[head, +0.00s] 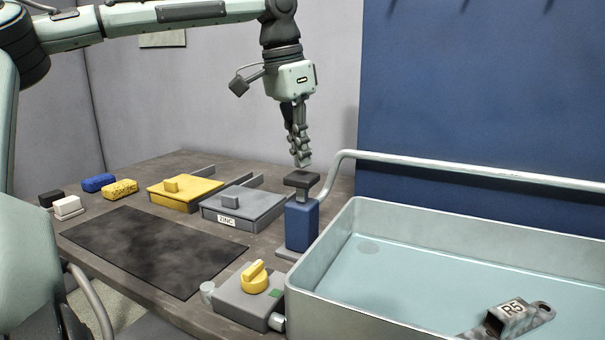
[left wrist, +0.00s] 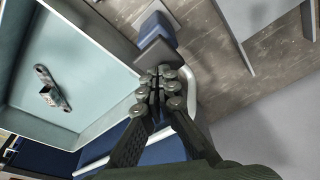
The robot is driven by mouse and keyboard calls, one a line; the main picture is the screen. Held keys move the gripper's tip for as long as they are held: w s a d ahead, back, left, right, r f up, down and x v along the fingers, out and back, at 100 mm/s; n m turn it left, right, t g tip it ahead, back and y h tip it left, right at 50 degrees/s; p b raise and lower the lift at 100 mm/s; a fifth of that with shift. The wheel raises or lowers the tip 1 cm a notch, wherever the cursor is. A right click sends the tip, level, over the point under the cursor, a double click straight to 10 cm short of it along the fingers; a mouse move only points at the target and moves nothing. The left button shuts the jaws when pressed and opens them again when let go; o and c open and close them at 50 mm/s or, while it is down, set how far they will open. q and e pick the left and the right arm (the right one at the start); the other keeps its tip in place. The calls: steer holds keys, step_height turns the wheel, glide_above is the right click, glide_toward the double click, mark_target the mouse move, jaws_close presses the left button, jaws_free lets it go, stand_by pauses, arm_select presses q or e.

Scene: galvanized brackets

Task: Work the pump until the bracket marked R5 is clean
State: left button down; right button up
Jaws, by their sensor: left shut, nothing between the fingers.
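The pump is a blue block (head: 301,226) with a dark flat button (head: 301,181) on top. It stands at the left edge of the grey basin (head: 345,228). My left gripper (head: 303,163) is shut and empty, pointing down just above the button; whether it touches is hard to tell. In the left wrist view, the closed fingertips (left wrist: 163,72) overlap the edge of the button (left wrist: 155,54). The bracket marked R5 (head: 515,312) lies in the basin at lower right, with dark patches on its metal. It also shows in the left wrist view (left wrist: 46,80). My right gripper is not seen.
A switch box with a yellow knob (head: 255,275) stands left of the basin. A grey box labelled ZINC (head: 243,206), a yellow box (head: 180,193), sponges (head: 120,188) and small blocks (head: 68,207) sit on the bench. A dark mat (head: 140,248) lies clear.

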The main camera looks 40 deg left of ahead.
mark_target(301, 176)
arm_select(q)
steer(key=shift+f, duration=2.2)
steer(key=shift+r, duration=2.2)
steer(key=shift+f, duration=2.2)
steer(key=shift+r, duration=2.2)
steer(key=shift+r, duration=0.1)
